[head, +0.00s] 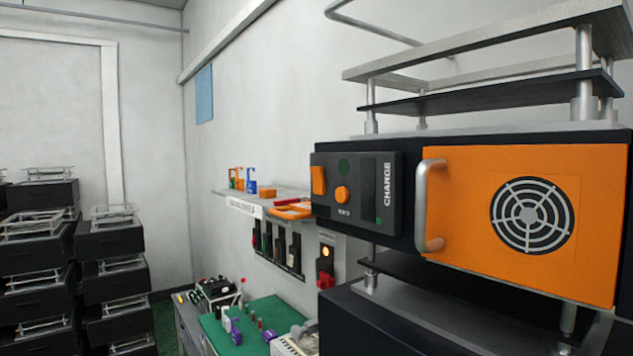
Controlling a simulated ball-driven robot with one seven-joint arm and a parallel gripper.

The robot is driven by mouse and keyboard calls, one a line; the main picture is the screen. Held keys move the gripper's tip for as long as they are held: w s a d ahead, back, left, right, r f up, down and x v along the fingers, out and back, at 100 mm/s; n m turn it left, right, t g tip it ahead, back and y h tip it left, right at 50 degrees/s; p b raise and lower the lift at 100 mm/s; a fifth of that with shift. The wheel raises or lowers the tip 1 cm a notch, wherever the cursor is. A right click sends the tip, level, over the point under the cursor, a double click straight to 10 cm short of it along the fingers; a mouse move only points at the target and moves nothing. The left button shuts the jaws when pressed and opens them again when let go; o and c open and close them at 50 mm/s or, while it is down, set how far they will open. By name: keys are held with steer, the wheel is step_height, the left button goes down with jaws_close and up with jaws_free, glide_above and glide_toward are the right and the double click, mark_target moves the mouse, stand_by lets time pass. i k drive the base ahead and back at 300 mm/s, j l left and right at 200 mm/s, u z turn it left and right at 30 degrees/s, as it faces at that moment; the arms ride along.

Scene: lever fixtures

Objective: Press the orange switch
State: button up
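An orange rocker switch (318,180) sits at the left end of a black control panel (368,222) marked "CHARGE", on the front of a dark unit right of centre. A round orange knob (342,194) is just right of the switch on the same panel. The switch is seen at an angle, and I cannot tell which way it is set. My gripper is not in view, and nothing covers the switch.
An orange door (460,240) with a round grille and metal handle (426,205) adjoins the panel. A shelf (235,203) holds small orange and blue items. A green-topped bench (250,330) stands below it. Stacked black boxes (110,270) stand at left.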

mark_target(318, 172)
steer(key=i+j+u, duration=0.1)
steer(key=i+j, duration=0.95)
steer(key=i+l, duration=0.05)
steer(key=i, duration=0.1)
